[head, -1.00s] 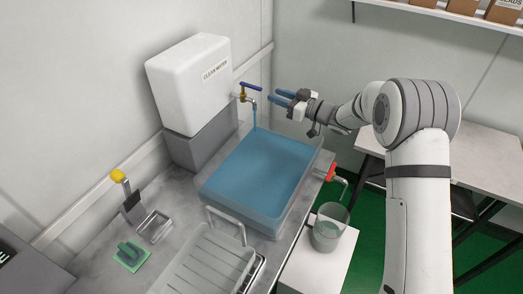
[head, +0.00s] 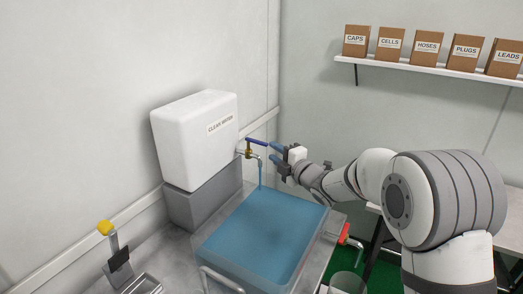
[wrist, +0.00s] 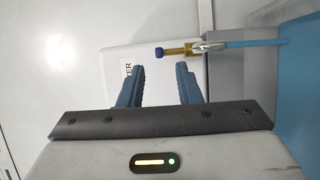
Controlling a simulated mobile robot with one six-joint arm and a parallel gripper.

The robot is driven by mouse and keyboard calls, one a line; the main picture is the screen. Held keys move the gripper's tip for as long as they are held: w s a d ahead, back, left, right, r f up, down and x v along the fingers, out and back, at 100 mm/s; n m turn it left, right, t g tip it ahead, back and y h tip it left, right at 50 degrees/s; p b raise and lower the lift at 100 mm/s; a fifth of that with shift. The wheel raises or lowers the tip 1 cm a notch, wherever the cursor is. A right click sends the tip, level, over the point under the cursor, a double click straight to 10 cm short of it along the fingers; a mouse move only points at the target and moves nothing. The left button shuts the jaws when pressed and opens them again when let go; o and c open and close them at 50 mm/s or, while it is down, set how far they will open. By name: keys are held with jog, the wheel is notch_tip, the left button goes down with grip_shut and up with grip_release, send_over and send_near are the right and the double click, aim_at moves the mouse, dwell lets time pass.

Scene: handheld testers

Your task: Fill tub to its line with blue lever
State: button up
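The blue lever (head: 257,142) sits on a brass tap on the white clean-water tank (head: 195,140). A stream of water (head: 260,172) runs from the spout into the tub (head: 318,228), which holds broad blue water (head: 262,235). I cannot make out the tub's line. My gripper (head: 272,152) is open, its blue fingers apart and empty, close to the right end of the lever. In the wrist view, the lever's blue end (wrist: 159,52) shows just beyond and between the fingertips (wrist: 160,68). I see no clear contact.
A red-handled tap (head: 344,234) is at the tub's right side, above a clear beaker (head: 347,282). A yellow-topped holder (head: 112,245) stands at the left. A shelf with labelled boxes (head: 430,46) is on the back wall. Free air lies above the tub.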

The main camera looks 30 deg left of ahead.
aim_at(265, 146)
jog(key=shift+p+x, duration=0.65)
jog(key=shift+x, duration=3.25)
jog(key=shift+c, duration=0.4)
jog(key=shift+f, duration=0.1)
grip_shut()
